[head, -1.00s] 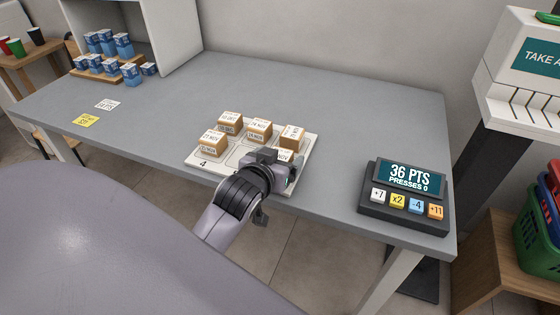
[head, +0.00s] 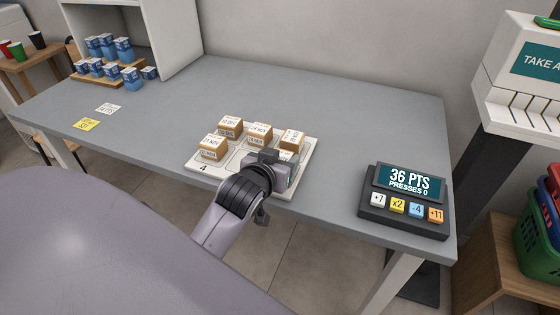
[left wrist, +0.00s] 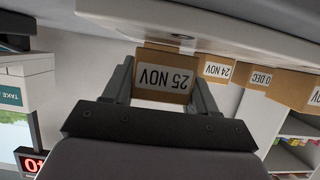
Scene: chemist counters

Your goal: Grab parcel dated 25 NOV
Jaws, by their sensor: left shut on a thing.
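The parcel dated 25 NOV (left wrist: 165,75) is a small brown box with a white label, upside down in the left wrist view. My left gripper (left wrist: 160,92) is shut on it, one finger at each side. In the head view the left gripper (head: 276,168) is at the front right of the white tray (head: 240,170). It hides most of the parcel, whose top shows just behind it (head: 286,155). I cannot tell whether the parcel still touches the tray. My right gripper is not in view.
Several other dated parcels stand close by on the tray, including 24 NOV (head: 259,134) and one at the right (head: 292,140). A button console (head: 405,200) reading 36 PTS stands to the right. The grey counter (head: 330,100) behind is clear.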

